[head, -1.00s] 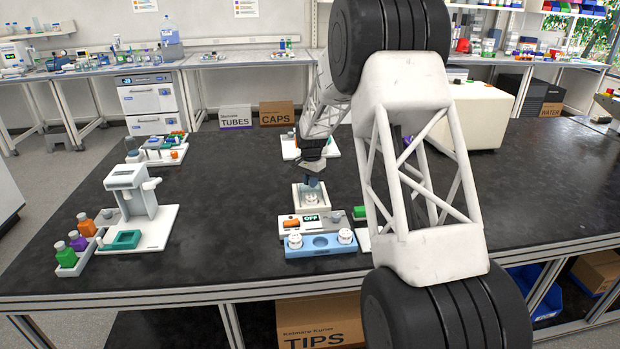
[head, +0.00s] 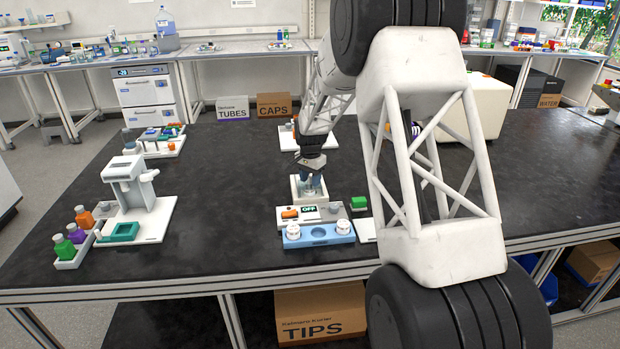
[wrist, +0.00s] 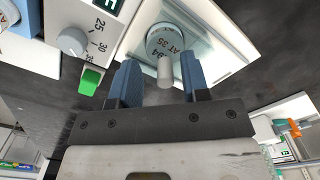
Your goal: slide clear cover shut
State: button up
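A small white device (head: 296,192) stands on the bench, with an open-topped box at its back and a panel reading OFF in front. In the wrist view a clear cover (wrist: 208,50) lies at the box, with a round container marked with figures beside or under it. A short grey peg (wrist: 165,72) stands between my blue fingers. My gripper (wrist: 162,80) is open, with a gap on both sides of the peg. In the head view my gripper (head: 312,186) is low at the box. How far the cover is slid is hard to tell.
A blue rack (head: 320,236) with two white-capped pieces stands just in front of the device. A grey knob (wrist: 72,42) and a green block (wrist: 91,80) are close to my left finger. A white stand (head: 130,190) and coloured bottles are at the left. Bench between is clear.

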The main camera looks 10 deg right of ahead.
aim_at(310, 177)
jog(key=shift+w+r, duration=0.1)
jog(key=shift+r, duration=3.75)
jog(key=shift+r, duration=0.1)
jog(key=s+d+r+n, duration=0.1)
jog(key=s+r, duration=0.4)
jog(key=s, duration=0.5)
jog(key=s+d+r+n+t, duration=0.1)
jog(key=s+r+n, duration=0.1)
jog(key=s+r, duration=0.6)
jog(key=s+d+r+n, duration=0.1)
jog(key=s+r, duration=0.2)
jog(key=s, duration=0.9)
jog(key=s+d+f+n, duration=0.1)
jog(key=s+n, duration=0.1)
jog(key=s, duration=1.2)
jog(key=s+d+f+n+t, duration=0.1)
jog(key=s+f+n, duration=0.1)
jog(key=s, duration=1.3)
jog(key=shift+s+n+t, duration=0.15)
jog(key=shift+n+t, duration=0.15)
jog(key=shift+n, duration=0.1)
